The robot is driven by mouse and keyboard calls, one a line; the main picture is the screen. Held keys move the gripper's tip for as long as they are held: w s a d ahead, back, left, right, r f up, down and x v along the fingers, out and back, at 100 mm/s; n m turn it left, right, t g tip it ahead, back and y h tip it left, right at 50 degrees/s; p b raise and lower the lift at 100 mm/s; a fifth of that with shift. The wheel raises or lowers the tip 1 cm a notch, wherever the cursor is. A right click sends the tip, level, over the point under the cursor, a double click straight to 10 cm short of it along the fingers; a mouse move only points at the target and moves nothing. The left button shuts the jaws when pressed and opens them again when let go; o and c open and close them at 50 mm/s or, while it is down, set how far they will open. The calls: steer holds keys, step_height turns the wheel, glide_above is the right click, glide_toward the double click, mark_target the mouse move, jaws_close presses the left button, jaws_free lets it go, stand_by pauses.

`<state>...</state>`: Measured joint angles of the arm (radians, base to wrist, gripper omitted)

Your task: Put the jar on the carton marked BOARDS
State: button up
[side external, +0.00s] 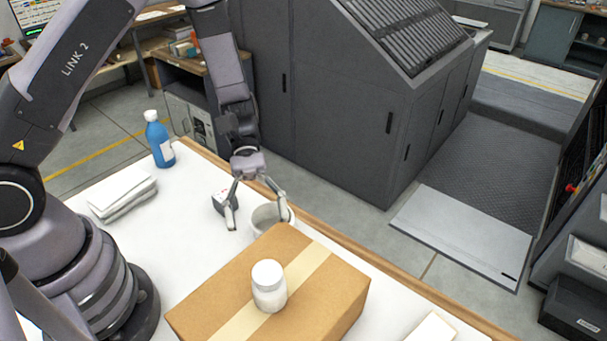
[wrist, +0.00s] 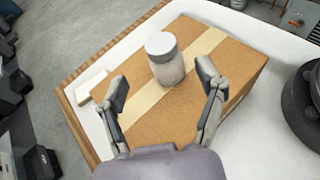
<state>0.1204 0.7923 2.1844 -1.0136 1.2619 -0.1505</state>
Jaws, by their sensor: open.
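A white-lidded jar (side external: 269,287) with whitish contents stands upright on top of a brown carton (side external: 200,309), on its pale tape strip. No lettering can be read on the carton's visible faces. In the wrist view the jar (wrist: 166,62) stands near the middle of the carton top (wrist: 225,60). My gripper (side external: 258,220) is open and empty, past the carton's far edge in the side view, apart from the jar. In the wrist view its fingers (wrist: 162,84) are spread, with the jar beyond and between them.
A white cup (side external: 262,218) and a small dark box (side external: 219,203) are by my fingers, behind the carton. A pale block (side external: 433,328) lies at right. The white table (side external: 190,240) is clear left of the carton.

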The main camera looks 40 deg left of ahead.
steer(key=s+a+r+m+t+y, duration=0.4)
steer(key=a+r+m+t+y, duration=0.1)
steer(key=a+r, duration=0.4)
steer(key=s+a+r+m+t+y, duration=0.5)
steer(key=a+r+t, duration=0.3)
steer(key=r, duration=0.4)
steer(key=shift+s+a+m+t+y, duration=0.15)
steer(key=shift+a+m+t+y, duration=0.25)
steer(key=shift+a, duration=0.5)
